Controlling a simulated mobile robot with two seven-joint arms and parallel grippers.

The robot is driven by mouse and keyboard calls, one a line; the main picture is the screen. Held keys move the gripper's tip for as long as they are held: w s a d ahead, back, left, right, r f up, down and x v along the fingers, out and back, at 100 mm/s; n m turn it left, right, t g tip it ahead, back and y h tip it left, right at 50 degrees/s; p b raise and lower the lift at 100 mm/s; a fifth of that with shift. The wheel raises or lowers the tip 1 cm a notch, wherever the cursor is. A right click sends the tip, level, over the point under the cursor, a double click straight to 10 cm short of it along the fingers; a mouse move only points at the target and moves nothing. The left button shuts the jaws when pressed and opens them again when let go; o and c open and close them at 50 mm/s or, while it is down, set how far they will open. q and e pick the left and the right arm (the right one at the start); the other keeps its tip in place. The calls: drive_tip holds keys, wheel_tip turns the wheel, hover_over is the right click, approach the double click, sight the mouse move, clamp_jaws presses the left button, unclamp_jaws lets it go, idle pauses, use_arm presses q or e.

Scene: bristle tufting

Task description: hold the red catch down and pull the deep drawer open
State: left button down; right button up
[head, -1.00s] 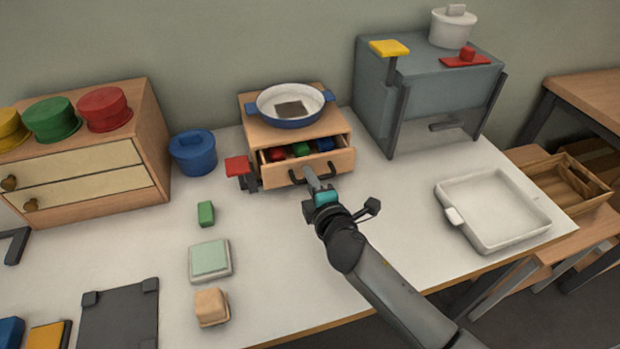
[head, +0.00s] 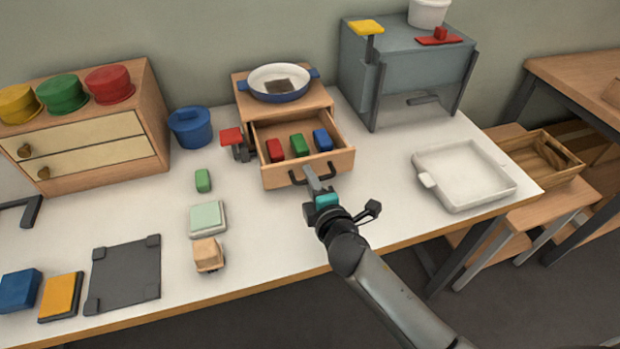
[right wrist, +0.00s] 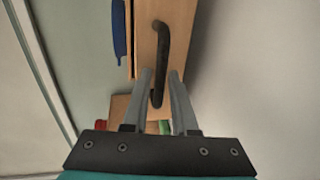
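The deep drawer (head: 308,169) stands well open from the small wooden cabinet (head: 322,98). Red, green and blue blocks (head: 299,145) lie apart inside it. My right gripper (head: 309,171) is at the drawer front. My left gripper is not in view.
A blue-rimmed pan (head: 281,70) stands on the cabinet. A blue pot (head: 190,127) is to its left and a white tray (head: 465,175) to the right. A green block (head: 203,181) lies left of the drawer. The tabletop in front of the drawer is mostly clear.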

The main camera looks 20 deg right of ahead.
drive_tip(key=p+v, duration=0.1)
drive_tip(key=v, duration=1.4)
drive_tip(key=shift+s+r, duration=0.1)
idle(0.5)
